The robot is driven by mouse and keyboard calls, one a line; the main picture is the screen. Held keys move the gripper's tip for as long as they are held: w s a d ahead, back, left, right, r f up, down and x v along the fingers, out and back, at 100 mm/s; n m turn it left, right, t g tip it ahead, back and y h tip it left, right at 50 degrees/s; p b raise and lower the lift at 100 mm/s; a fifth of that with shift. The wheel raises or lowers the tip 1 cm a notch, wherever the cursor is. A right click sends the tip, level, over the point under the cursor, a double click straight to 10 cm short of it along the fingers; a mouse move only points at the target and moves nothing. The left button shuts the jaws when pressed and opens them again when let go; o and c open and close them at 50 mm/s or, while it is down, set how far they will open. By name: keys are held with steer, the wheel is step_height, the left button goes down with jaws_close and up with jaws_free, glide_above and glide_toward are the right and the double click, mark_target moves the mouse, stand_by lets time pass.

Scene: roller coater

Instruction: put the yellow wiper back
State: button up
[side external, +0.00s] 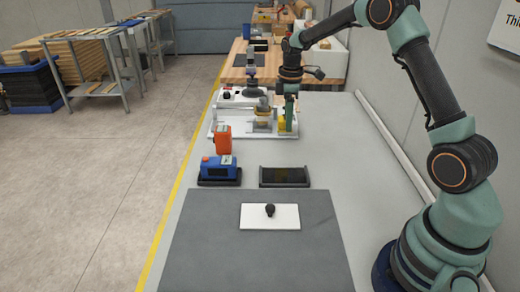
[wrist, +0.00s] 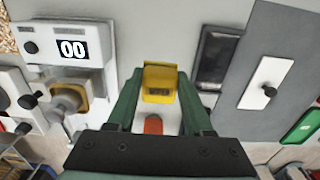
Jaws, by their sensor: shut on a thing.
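The yellow wiper (wrist: 160,82) is between the two green fingers of my gripper (wrist: 160,100) in the wrist view, and the gripper is shut on it. In the side external view my gripper (side external: 289,118) is at the right part of the white machine base (side external: 226,131), with a little of the yellow wiper (side external: 281,124) showing beside it. I cannot tell whether the wiper touches the base. Its resting place is not clear in either view.
A coater unit with a "00" display (wrist: 72,49) stands left in the wrist view.

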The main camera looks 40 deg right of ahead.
mark_target(286, 155)
step_height(286, 155, down, 10)
steer(key=shift+r, duration=0.15)
stand_by(0.3)
steer(key=o, duration=1.2)
step_height(286, 155, up, 12)
steer(key=shift+r, duration=0.1)
steer(key=s+a+r+m+t, duration=0.35)
steer(key=s+a+r, duration=0.5)
steer(key=r, duration=0.35)
steer(key=shift+s+a+f+m+t, duration=0.1)
steer(key=shift+s+a+m+t, duration=0.25)
steer(key=shift+s+a+m, duration=1.1)
steer(key=shift+s+a+m+t, duration=0.4)
steer(key=shift+s+a, duration=0.25)
steer(key=shift+s, duration=1.65)
steer(key=shift+s+a+f+m+t, duration=0.1)
steer(key=shift+s+a+m+t, duration=0.2)
steer(key=shift+s+a+m, duration=1.15)
